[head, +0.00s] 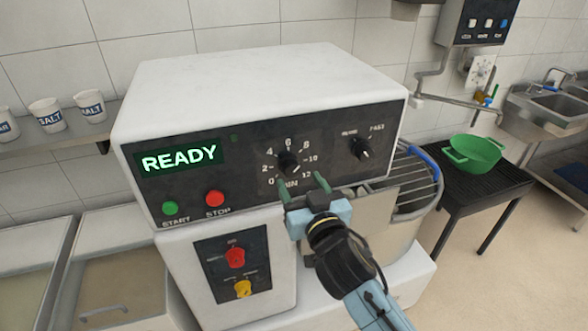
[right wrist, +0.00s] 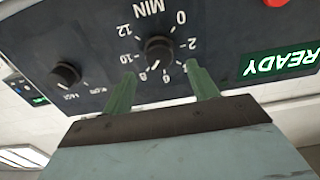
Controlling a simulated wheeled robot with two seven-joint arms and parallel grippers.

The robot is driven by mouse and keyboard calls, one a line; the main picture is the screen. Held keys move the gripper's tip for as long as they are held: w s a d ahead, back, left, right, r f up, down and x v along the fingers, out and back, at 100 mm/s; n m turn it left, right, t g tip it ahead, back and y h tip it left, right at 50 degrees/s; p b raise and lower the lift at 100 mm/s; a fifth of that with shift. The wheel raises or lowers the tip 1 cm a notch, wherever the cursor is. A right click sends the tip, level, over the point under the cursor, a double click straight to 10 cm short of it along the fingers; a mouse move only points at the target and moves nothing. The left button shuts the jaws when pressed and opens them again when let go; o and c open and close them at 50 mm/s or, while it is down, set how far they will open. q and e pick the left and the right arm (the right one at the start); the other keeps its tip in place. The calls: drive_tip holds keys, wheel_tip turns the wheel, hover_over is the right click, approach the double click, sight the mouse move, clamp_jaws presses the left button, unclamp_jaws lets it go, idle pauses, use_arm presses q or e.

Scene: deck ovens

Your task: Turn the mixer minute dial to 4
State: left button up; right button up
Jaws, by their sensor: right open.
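The mixer (head: 250,85) is a white box with a black front panel. Its minute dial (head: 289,163) is a black knob ringed by numbers from 0 to 12, marked MIN; I cannot tell for sure which number it points to. My right gripper (head: 302,181) is open, its two green fingers just below and in front of the dial. In the right wrist view, where the panel looks upside down, the dial (right wrist: 158,51) lies just beyond the gap between the fingertips (right wrist: 161,70), apart from them. My left gripper is out of view.
The display (head: 180,158) reads READY. Green START (head: 170,208) and red STOP (head: 215,198) buttons sit left of the dial, and a slow-fast knob (head: 360,149) right of it. Below are a red knob (head: 235,257) and a yellow knob (head: 243,288). A wire bowl guard (head: 415,180) is at right.

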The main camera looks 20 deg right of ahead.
sight(293, 170)
drive_tip(key=shift+w+a, duration=0.1)
drive_tip(key=shift+w, duration=2.3)
drive_tip(key=c, duration=1)
